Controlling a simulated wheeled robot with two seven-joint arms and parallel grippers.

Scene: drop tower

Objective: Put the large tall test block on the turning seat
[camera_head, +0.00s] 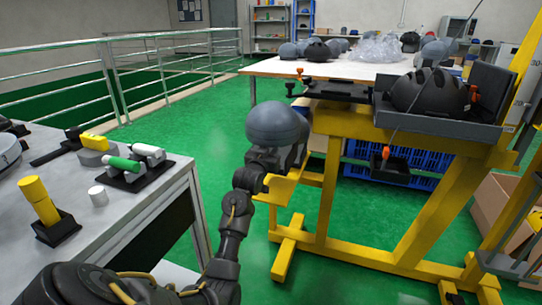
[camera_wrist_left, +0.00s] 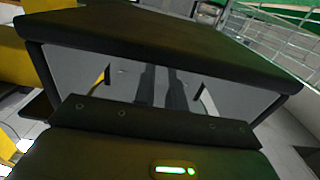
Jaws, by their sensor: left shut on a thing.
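My left gripper (camera_head: 275,160) reaches out over the green floor, left of the yellow drop tower frame (camera_head: 325,175). It is shut on a grey, dome-topped block (camera_head: 277,122), which I take for the large tall test block. The dome is uppermost and the block looks about upright, clear of the frame. In the left wrist view, the fingers (camera_wrist_left: 160,85) show against a plain grey surface; their contact is hard to make out. A black flat fixture with orange knobs (camera_head: 335,90) on the frame may be the turning seat; I cannot tell. My right gripper is not in view.
A black helmet (camera_head: 430,93) sits in a grey tray (camera_head: 440,126) on the frame. A grey table (camera_head: 130,215) with yellow and green cylinders stands left. A white table (camera_head: 275,66) with several grey domes is behind. An orange-black handle (camera_head: 384,158) hangs below the tray.

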